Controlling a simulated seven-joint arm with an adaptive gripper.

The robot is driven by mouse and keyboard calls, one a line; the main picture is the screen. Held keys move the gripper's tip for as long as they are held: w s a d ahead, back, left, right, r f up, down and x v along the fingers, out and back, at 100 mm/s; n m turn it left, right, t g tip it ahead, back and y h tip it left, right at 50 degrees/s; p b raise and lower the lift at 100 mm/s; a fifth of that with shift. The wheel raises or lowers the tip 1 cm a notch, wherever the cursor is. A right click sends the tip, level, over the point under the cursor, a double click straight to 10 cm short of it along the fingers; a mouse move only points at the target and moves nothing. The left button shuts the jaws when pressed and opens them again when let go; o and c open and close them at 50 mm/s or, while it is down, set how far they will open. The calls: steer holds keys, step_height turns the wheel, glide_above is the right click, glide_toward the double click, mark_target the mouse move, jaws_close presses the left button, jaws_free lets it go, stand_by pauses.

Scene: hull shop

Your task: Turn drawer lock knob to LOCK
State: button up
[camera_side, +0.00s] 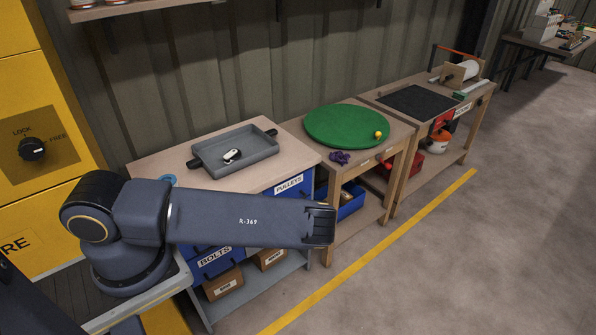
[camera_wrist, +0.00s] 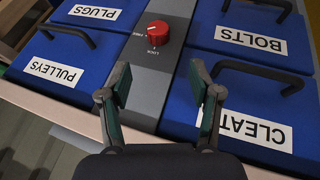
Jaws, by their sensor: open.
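In the wrist view a red round knob (camera_wrist: 158,32) stands on a grey vertical strip (camera_wrist: 151,85) between blue drawers. Small print by it appears to read FREE at its left and LOCK below it in the picture. A small pale mark shows on the knob's left part, but its exact setting is too small to read surely. My gripper (camera_wrist: 159,76) is open and empty. Its two fingers straddle the strip, and the knob appears beyond the tips, apart from them. In the side view my arm hides the knob and the gripper.
Drawers labelled PLUGS (camera_wrist: 93,12), PULLEYS (camera_wrist: 52,70), BOLTS (camera_wrist: 250,40) and CLEAT (camera_wrist: 255,130) have black protruding handles beside the strip. A grey tray (camera_side: 240,150) sits on the bench top. A separate black LOCK/FREE knob (camera_side: 33,149) is on the yellow cabinet.

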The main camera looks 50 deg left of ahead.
steer(key=s+a+f+g+y, duration=0.2)
steer(key=s+f+g+y, duration=0.1)
steer(key=s+g+y, duration=0.35)
steer(key=w+d+f+m+t+y, duration=0.15)
steer(key=w+d+t, duration=0.25)
steer(key=w+d, duration=0.85)
steer(key=s+x, duration=0.3)
steer(key=x, duration=1.2)
steer(key=shift+a+f, duration=0.2)
steer(key=shift+a, duration=0.15)
steer(key=shift+n+g, duration=0.25)
steer(key=shift+y, duration=0.3)
steer(key=c, duration=1.1)
